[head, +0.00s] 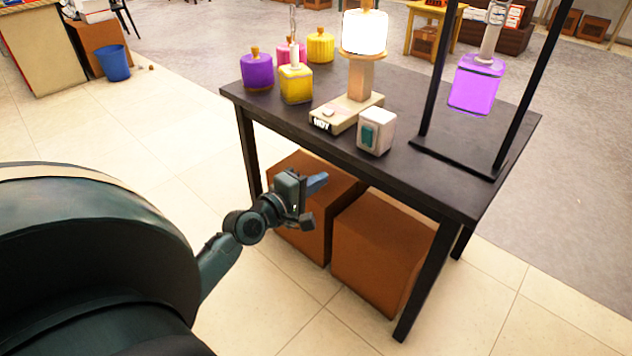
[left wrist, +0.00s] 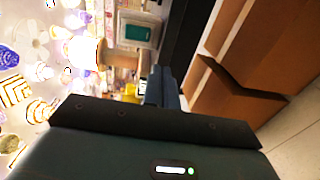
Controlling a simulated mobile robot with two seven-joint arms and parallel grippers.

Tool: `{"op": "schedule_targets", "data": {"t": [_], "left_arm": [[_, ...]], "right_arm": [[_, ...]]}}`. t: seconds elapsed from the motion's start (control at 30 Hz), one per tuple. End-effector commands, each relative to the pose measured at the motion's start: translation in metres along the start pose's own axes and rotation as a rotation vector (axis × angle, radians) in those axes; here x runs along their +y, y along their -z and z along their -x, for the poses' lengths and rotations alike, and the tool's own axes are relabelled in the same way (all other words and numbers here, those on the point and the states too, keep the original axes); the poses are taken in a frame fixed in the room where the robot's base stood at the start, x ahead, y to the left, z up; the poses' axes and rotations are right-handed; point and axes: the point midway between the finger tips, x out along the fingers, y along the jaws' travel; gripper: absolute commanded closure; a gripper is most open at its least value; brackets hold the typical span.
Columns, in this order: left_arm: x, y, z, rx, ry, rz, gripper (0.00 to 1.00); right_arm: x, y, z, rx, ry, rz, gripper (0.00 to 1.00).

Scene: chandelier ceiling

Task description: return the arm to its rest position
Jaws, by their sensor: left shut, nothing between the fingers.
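My left gripper (head: 312,203) is in the middle of the head view, in front of the near long side of the dark table (head: 405,88) and below its top. It is shut and empty. Its arm comes in from the left, past a large dark part of my own body. In the left wrist view the shut fingers (left wrist: 162,88) point toward the table edge and touch nothing that I can see. My right gripper is not in view.
On the table stand a lit lamp (head: 362,75), a switch box (head: 376,131), several coloured jars and a black frame (head: 455,155) with a hanging purple lantern (head: 474,88). Brown boxes (head: 380,252) sit beneath. A blue bin (head: 113,62) stands far left. Floor between is clear.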

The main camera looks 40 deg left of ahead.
Motion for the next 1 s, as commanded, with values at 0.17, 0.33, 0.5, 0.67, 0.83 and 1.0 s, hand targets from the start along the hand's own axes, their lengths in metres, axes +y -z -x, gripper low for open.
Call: {"op": "schedule_targets", "data": {"t": [0.17,0.33,0.5,0.67,0.83,1.0], "left_arm": [[0.000,0.000,0.001,0.000,-0.001,0.000,1.00],[0.000,0.000,0.001,0.000,-0.001,0.000,1.00],[0.000,0.000,0.001,0.000,0.000,0.000,1.00],[-0.008,-0.012,0.007,-0.014,0.018,-0.066,1.00],[-0.039,-0.077,0.044,-0.103,0.076,-0.455,1.00],[-0.054,-0.144,0.092,-0.208,0.077,-0.889,1.00]], "right_arm": [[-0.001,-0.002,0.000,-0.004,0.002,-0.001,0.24],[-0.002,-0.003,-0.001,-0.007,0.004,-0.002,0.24],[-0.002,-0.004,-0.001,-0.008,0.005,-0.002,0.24],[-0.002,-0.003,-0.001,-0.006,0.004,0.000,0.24],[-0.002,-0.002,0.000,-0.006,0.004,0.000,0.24],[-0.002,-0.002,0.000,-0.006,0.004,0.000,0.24]]}}
